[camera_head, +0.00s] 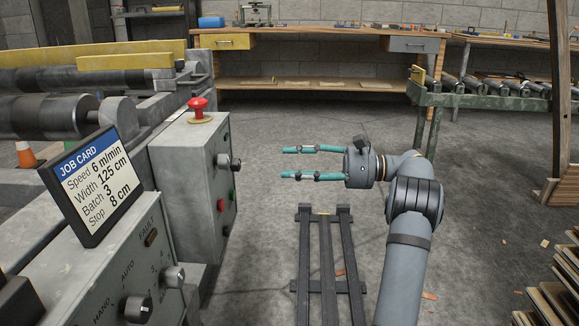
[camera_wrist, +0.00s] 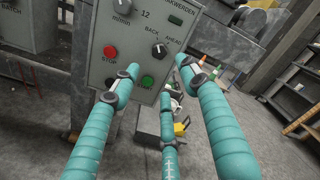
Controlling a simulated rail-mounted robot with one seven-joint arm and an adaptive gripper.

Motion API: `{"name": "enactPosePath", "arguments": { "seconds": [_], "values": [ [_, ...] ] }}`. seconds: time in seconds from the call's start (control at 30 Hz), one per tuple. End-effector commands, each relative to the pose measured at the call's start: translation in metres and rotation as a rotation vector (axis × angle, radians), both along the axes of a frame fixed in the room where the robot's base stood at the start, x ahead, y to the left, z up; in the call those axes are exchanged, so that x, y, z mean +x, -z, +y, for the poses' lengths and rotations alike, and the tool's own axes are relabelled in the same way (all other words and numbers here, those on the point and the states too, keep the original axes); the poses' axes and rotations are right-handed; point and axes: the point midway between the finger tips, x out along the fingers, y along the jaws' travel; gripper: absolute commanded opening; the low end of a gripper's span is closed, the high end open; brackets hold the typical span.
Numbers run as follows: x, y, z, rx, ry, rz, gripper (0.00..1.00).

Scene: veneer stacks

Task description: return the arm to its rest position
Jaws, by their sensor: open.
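My gripper (camera_head: 284,163) has teal fingers and is at the end of my grey arm in the head view. Its fingers are spread apart with nothing between them, and they point left toward the grey control box (camera_head: 192,180). A gap of floor shows between the fingertips and the box. In the wrist view the teal fingers (camera_wrist: 150,75) reach toward the box's panel (camera_wrist: 132,45), which has a red button (camera_wrist: 109,51), a green button (camera_wrist: 147,81) and a black knob (camera_wrist: 158,48). Whether any finger touches the panel cannot be told from that view alone.
A red mushroom button (camera_head: 198,107) tops the control box. A job card (camera_head: 90,185) stands on the console at left. A dark slatted rack (camera_head: 326,260) is on the floor below my gripper. Veneer stacks (camera_head: 550,300) lie at lower right. A workbench (camera_head: 320,35) stands behind open floor.

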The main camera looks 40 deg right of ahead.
Motion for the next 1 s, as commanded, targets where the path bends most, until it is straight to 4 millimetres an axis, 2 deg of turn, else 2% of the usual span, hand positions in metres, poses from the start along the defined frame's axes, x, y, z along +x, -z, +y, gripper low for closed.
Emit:
{"name": "enactPosePath", "arguments": {
  "seconds": [0.27,0.7,1.0],
  "values": [
    [0.006,-0.001,0.008,0.001,-0.003,-0.001,0.45],
    [0.053,-0.001,0.070,0.001,-0.003,-0.001,0.45],
    [0.073,-0.001,0.095,0.001,-0.002,0.000,0.45]
  ]
}}
